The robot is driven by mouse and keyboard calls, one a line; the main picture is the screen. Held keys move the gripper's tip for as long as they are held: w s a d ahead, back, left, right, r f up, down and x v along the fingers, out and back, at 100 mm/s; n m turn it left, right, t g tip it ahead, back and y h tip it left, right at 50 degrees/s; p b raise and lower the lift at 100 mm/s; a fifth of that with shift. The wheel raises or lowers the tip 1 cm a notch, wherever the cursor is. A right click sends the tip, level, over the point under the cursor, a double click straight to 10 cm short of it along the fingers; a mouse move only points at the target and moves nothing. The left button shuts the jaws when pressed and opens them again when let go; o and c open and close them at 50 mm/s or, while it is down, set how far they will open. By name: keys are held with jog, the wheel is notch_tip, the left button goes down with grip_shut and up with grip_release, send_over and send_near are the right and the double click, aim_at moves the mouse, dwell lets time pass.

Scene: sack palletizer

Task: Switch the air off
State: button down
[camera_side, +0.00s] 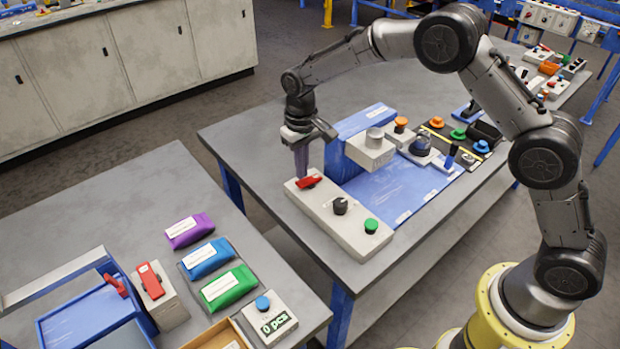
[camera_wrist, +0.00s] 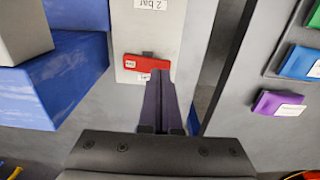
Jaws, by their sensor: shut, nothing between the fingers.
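A red lever handle (camera_side: 309,182) sits at the far left end of a long light-grey control box (camera_side: 318,204). It also shows in the wrist view (camera_wrist: 147,62), lying crosswise on the box, below a label that reads "2 bar" (camera_wrist: 152,4). My gripper (camera_side: 302,176) is shut and empty, pointing down at the red lever. In the wrist view its dark fingertips (camera_wrist: 160,72) are together at the lever's right end and overlap it. I cannot tell whether they touch it. The small label beside the lever is partly hidden.
On the same box are a black knob (camera_side: 340,205) and a green button (camera_side: 371,225). A blue machine base (camera_side: 400,192) stands right beside it. Purple (camera_side: 188,230), blue and green sacks lie on the left table, near another red switch (camera_side: 150,281). The grey table left of the box is clear.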

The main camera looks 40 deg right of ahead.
jog(key=shift+f, duration=1.05)
dwell(1.0)
jog(key=shift+r, duration=3.55)
notch_tip(320, 180, up, 7)
jog(key=t, duration=0.1)
send_over(303, 182)
jog(key=d, duration=0.2)
jog(key=s+d+r+t, duration=0.25)
jog(key=s+r, duration=0.35)
jog(key=r, duration=0.4)
jog(key=s+d+r+m+t, duration=0.1)
jog(key=s+d+r, duration=0.15)
jog(key=s, duration=0.35)
jog(key=s+d+r+t, duration=0.1)
jog(key=s+r, duration=0.2)
jog(key=s, duration=0.4)
jog(key=s+d+f, duration=0.1)
jog(key=s+f, duration=0.3)
jog(key=s, duration=0.4)
jog(key=s+f, duration=0.5)
jog(key=s, duration=0.2)
jog(key=shift+s+d+n, duration=0.35)
jog(key=shift+s+n, duration=0.05)
